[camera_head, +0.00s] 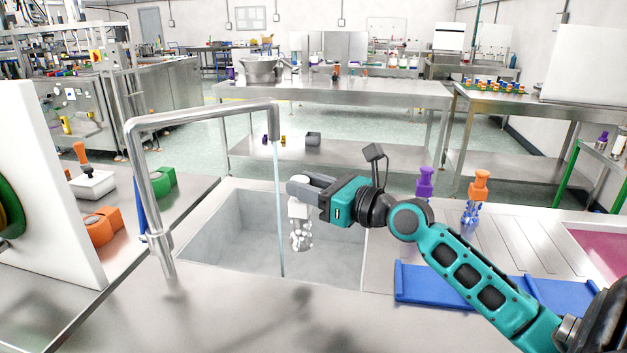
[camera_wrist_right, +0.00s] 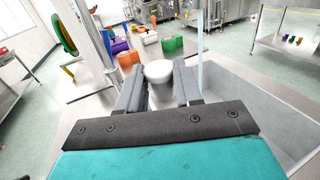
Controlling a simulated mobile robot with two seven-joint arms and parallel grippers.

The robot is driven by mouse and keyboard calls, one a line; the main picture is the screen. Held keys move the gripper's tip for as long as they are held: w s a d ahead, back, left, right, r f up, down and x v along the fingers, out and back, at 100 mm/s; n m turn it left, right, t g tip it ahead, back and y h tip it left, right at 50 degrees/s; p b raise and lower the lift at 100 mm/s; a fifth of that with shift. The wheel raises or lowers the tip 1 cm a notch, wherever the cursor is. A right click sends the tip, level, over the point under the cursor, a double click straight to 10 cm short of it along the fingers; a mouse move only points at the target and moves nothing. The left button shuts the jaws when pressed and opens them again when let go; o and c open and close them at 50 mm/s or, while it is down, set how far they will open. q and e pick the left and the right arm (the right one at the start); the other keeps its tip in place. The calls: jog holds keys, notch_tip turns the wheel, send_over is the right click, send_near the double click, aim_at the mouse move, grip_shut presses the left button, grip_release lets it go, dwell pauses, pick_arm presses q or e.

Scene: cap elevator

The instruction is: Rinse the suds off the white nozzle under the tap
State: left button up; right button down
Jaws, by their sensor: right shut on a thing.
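My right gripper (camera_head: 303,187) is shut on the white nozzle (camera_head: 300,211) and holds it upright over the sink. White bubbly suds cover the nozzle's lower part. In the right wrist view the nozzle's round white top (camera_wrist_right: 158,72) shows between the two fingers (camera_wrist_right: 160,84). The tap (camera_head: 205,117) arches over the sink (camera_head: 225,240) from the left. A thin stream of water (camera_head: 279,205) falls from its spout into the sink. The stream is a little left of the nozzle in the head view and looks apart from it. My left gripper is not in view.
A purple nozzle (camera_head: 425,183) and an orange nozzle (camera_head: 478,190) with a bluish lower part stand on the counter right of the sink. A blue tray (camera_head: 420,284) lies in front of them, partly behind my arm. A white panel (camera_head: 60,190) stands at the left.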

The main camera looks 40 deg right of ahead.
jog(key=w, duration=0.4)
jog(key=w+d+f, duration=0.1)
jog(key=w, duration=0.1)
jog(key=w+f+b, duration=0.1)
jog(key=w+b, duration=0.3)
jog(key=w, duration=0.3)
jog(key=shift+d+f, duration=0.2)
jog(key=shift+d, duration=0.25)
jog(key=shift+s, duration=0.1)
jog(key=shift+d, duration=0.15)
jog(key=shift+d, duration=0.45)
jog(key=shift+s, duration=0.15)
